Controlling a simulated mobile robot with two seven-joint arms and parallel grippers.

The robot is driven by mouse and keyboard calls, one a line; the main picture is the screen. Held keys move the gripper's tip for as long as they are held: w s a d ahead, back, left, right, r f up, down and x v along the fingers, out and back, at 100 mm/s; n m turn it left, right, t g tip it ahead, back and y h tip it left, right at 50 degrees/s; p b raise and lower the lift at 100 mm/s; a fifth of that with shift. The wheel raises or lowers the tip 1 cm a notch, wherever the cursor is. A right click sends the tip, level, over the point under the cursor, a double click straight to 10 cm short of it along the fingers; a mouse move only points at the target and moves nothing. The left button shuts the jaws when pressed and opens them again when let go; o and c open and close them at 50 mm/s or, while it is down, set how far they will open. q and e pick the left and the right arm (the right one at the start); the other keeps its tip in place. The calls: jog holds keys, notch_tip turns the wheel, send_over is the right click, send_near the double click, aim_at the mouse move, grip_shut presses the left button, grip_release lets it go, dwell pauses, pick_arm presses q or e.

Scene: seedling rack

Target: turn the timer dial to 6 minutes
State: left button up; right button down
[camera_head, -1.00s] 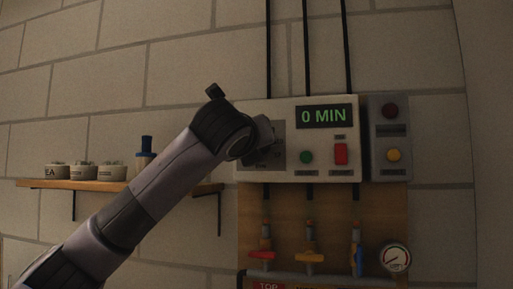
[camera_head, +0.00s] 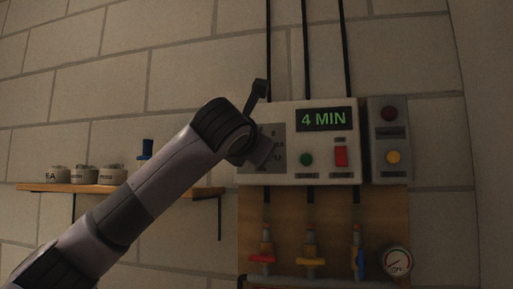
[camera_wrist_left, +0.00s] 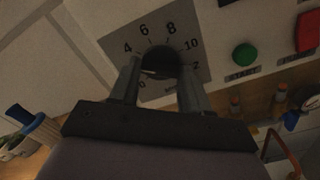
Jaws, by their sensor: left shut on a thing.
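The timer dial (camera_wrist_left: 160,62) is a dark round knob on a grey plate (camera_wrist_left: 196,22) marked with numbers from 0 through 4, 6, 8 and 10 upward. My left gripper (camera_wrist_left: 158,72) is shut on the dial, one finger on each side of it. In the head view my left gripper (camera_head: 262,152) is against the left part of the white control box (camera_head: 330,178), and my wrist hides the dial there. The display (camera_head: 324,119) reads 4 MIN in green. My right gripper is not in view.
The box has a green button (camera_head: 306,159) and a red switch (camera_head: 341,156). A grey box (camera_head: 390,112) with red and yellow lamps is beside it. Valves and a gauge (camera_head: 397,261) are below. A shelf (camera_head: 120,188) with pots is at left.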

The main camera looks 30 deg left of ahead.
pick_arm(q)
jog(key=m+p, duration=0.1)
jog(key=m, duration=0.9)
jog(key=shift+m, duration=0.6)
jog(key=o, duration=1.1)
jog(key=shift+c, duration=0.2)
jog(key=b+v, duration=0.2)
jog(key=v, duration=0.5)
